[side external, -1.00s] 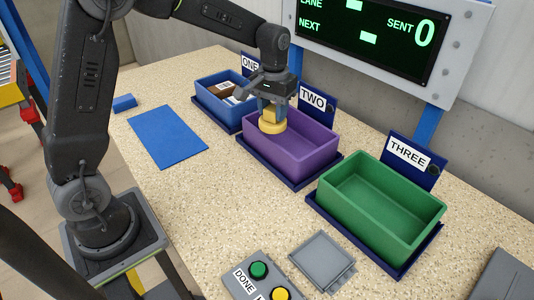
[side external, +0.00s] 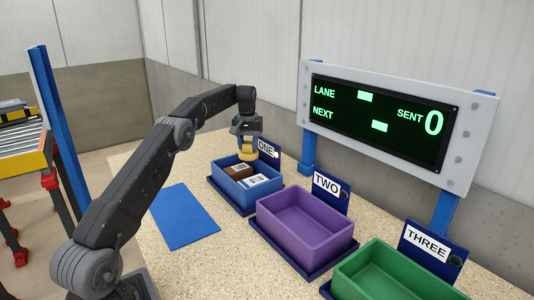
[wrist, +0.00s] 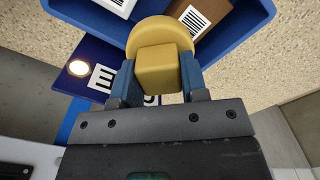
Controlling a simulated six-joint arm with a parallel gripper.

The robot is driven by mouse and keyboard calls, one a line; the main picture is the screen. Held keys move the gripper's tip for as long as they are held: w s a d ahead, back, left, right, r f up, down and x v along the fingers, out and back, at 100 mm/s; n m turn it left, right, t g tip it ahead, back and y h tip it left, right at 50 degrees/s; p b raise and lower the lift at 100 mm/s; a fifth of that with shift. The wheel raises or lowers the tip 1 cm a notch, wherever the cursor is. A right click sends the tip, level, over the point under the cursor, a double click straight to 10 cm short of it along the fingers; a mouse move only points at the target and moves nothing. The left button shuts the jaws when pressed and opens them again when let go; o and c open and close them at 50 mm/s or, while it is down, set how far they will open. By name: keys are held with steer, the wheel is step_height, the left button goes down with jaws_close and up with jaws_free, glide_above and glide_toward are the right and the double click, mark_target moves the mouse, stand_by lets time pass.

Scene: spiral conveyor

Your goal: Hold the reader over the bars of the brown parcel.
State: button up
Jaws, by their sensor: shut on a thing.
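My gripper (side external: 247,144) is shut on the yellow reader (side external: 248,156) and holds it over the back part of the blue bin (side external: 224,180), by the sign ONE. In the wrist view the reader (wrist: 158,62) sits between the two blue fingers, its round head covering part of the view. The brown parcel (side external: 238,170) lies in the blue bin, with a white label of black bars facing up. In the wrist view the parcel (wrist: 212,28) and its bars (wrist: 193,17) show just beside the reader's head, partly hidden by it.
A white parcel (side external: 257,181) with bars lies beside the brown one. The empty purple bin (side external: 300,230) and green bin (side external: 385,275) stand to the right. A blue mat (side external: 182,216) lies in front. The display (side external: 380,118) stands behind, reading SENT 0.

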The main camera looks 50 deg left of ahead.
steer(key=shift+n, duration=0.4)
steer(key=shift+s+a+f, duration=0.25)
steer(key=shift+a+f, duration=0.4)
steer(key=shift+f, duration=0.15)
steer(key=shift+s+a+f, duration=0.2)
steer(key=shift+a+f, duration=0.4)
steer(key=shift+f, duration=0.15)
steer(key=shift+s+a+f, duration=0.25)
steer(key=shift+a+f, duration=0.4)
steer(key=shift+f, duration=0.15)
steer(key=shift+o, duration=1.3)
steer(key=shift+c, duration=1.3)
